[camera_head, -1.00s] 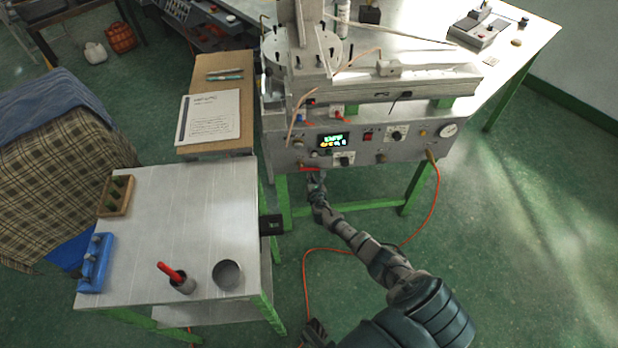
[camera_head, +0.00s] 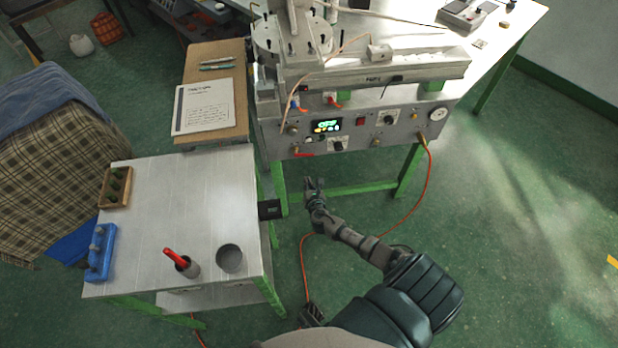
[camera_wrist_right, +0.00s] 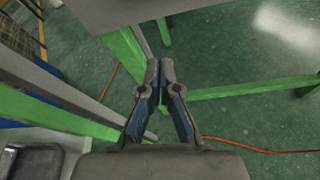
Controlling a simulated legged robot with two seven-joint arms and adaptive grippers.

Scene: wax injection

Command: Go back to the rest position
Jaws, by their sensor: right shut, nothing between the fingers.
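My right gripper (camera_head: 313,186) is below the front panel of the wax injection machine (camera_head: 355,130) in the head view, in the open space beside the machine's green leg. In the right wrist view its two fingers (camera_wrist_right: 160,68) meet at the tips, with nothing between them. The green floor and green table legs (camera_wrist_right: 125,52) lie beyond the fingertips. My right arm reaches in from the lower right. A dark gripper-like part at the bottom of the head view is too unclear to name. I do not make out my left gripper.
A light side table (camera_head: 185,210) on the left bears a blue holder (camera_head: 101,252), a wooden tray (camera_head: 105,199), a cup with a red-handled tool (camera_head: 187,267) and an empty grey cup (camera_head: 230,258). An orange hose (camera_head: 429,185) hangs from the machine to the floor. The floor at right is clear.

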